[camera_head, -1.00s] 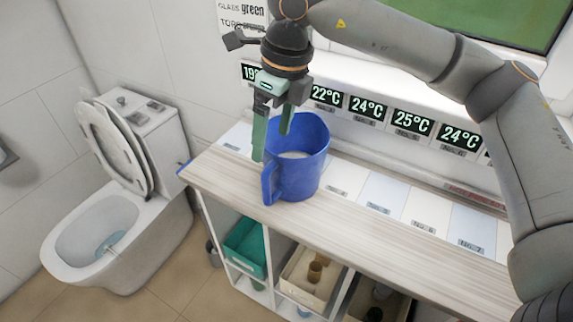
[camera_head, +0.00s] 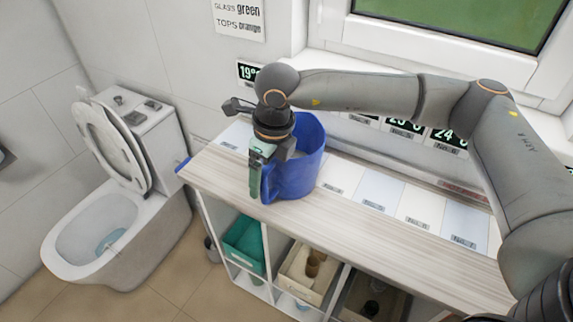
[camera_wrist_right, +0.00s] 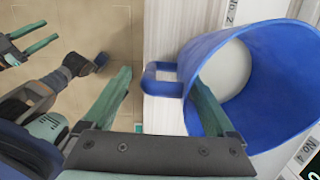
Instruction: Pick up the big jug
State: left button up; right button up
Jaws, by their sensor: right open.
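The big blue jug (camera_head: 309,150) stands upright on the cart top, its handle toward the front left; it also shows in the right wrist view (camera_wrist_right: 275,75). My right gripper (camera_head: 257,182) points down at the handle side of the jug, overlapping it in the head view. In the right wrist view this gripper (camera_wrist_right: 160,80) is open, with the jug's handle between its green fingers and one finger overlapping the jug wall. Whether the fingers touch the jug is unclear. My left gripper (camera_wrist_right: 50,32) shows at the left of the wrist view, fingers apart.
The cart's wooden top (camera_head: 400,245) is clear right of the jug. Numbered pale panels (camera_head: 375,190) run along its back. Below are a teal bin (camera_head: 245,243) and a cream bin (camera_head: 309,276) with small items. A toilet (camera_head: 120,220) stands at left.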

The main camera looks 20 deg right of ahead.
jog(key=shift+f, duration=0.25)
grip_shut()
dwell(0.6)
